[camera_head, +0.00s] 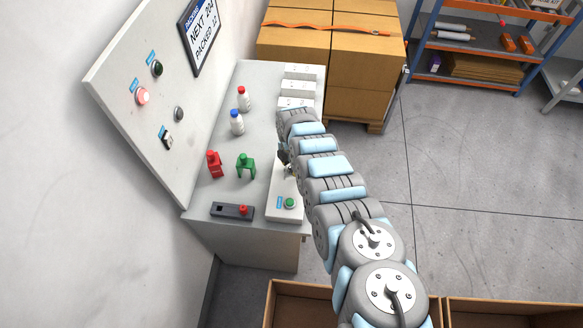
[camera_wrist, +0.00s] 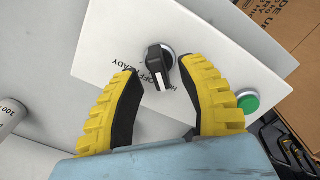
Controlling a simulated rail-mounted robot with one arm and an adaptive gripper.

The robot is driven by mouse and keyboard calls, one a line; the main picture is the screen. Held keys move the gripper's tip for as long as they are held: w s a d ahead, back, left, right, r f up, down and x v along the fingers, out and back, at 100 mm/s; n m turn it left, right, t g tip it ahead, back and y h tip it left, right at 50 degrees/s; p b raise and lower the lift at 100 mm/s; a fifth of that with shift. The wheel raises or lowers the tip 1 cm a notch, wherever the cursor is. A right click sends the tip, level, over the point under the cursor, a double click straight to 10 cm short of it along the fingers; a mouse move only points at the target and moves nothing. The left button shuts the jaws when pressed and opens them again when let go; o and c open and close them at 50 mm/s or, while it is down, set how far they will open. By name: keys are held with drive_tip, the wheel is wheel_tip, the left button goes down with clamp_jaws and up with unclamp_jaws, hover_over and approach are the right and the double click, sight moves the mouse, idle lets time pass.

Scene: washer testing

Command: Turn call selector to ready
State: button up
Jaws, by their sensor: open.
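The call selector (camera_wrist: 159,62) is a black knob with a white mark on a silver collar, on a white panel (camera_wrist: 112,35) in the wrist view. The printed words OFF and READY lie left of the knob, and a third word below it is partly hidden. The white mark is toward the picture's bottom; I cannot tell which word it points to. My gripper (camera_wrist: 158,76) is open, its yellow-and-black fingers on either side of the knob, with no clear contact. In the head view my gripper (camera_head: 285,158) is over the white control box (camera_head: 279,211), hiding the selector.
A green button (camera_wrist: 248,101) sits right of the knob, and also shows on the box in the head view (camera_head: 290,202). Red (camera_head: 214,164) and green (camera_head: 246,165) pieces, bottles (camera_head: 236,124) and a dark fixture (camera_head: 232,211) stand left on the table. Cartons (camera_head: 365,70) stand behind.

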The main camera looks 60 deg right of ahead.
drive_tip(key=shift+f, duration=0.2)
clamp_jaws()
